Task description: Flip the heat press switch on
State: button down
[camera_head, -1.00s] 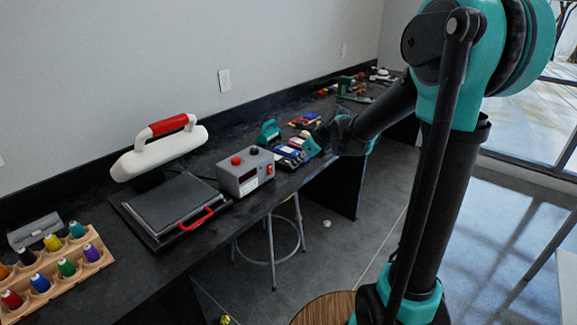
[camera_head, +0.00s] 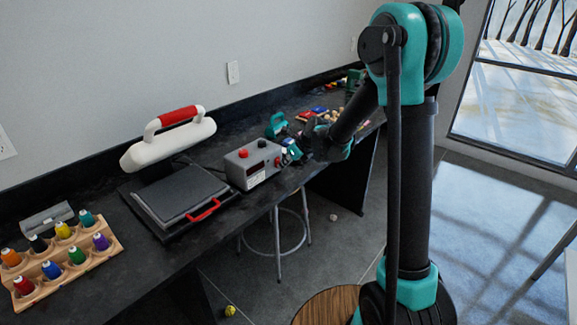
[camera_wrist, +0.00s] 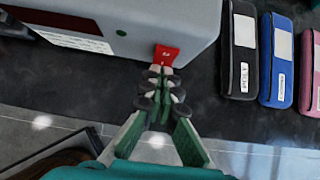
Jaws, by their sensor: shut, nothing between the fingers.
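The heat press stands on the black bench, with a white upper arm and red grip (camera_head: 178,117) over a dark flat plate (camera_head: 180,194). Its grey control box (camera_head: 246,170) is to the right, with a red and a dark knob on top. In the wrist view the box (camera_wrist: 170,15) fills the top, and a red rocker switch (camera_wrist: 167,54) shows low on its face. My gripper (camera_wrist: 160,75) is shut and empty, its fingertips just below the switch, close to it; whether they touch I cannot tell. In the head view my gripper (camera_head: 296,150) is beside the box's right end.
A black case (camera_wrist: 240,50), a blue case (camera_wrist: 277,60) and a pink one lie right of the box. A wooden rack (camera_head: 70,262) of thread spools stands at the left. A stool (camera_head: 275,240) is under the bench edge.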

dwell(0.3)
jog(key=shift+w+a+f, duration=0.1)
jog(key=shift+w+a, duration=0.05)
jog(key=shift+a, duration=0.1)
jog(key=shift+r, duration=0.85)
